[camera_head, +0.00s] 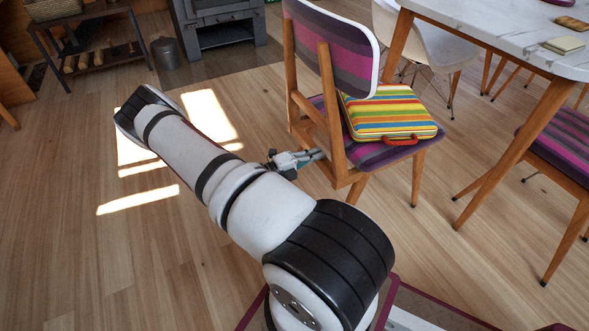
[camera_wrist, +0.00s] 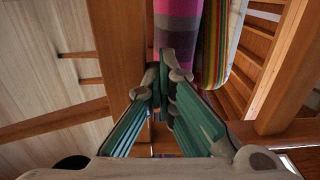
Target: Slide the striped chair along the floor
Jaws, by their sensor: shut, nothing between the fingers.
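The chair with purple, pink and grey stripes (camera_head: 341,45) stands upright on the floor at the upper middle of the head view. It has wooden legs and posts. Its striped cushion (camera_wrist: 177,22) and a wooden post (camera_wrist: 118,45) show close up in the wrist view. My gripper (camera_head: 320,155) is beside the chair's near rear post, at about seat height. In the wrist view the fingertips of my gripper (camera_wrist: 163,88) are together, with nothing held. I cannot tell whether they touch the chair.
A multicoloured striped case (camera_head: 388,113) with a red handle lies on the chair's seat. A white-topped table (camera_head: 500,32), a white chair (camera_head: 425,40) and another striped chair (camera_head: 560,150) stand to the right. Open floor (camera_head: 60,190) lies left; a stove (camera_head: 220,22) and bin (camera_head: 165,53) are behind.

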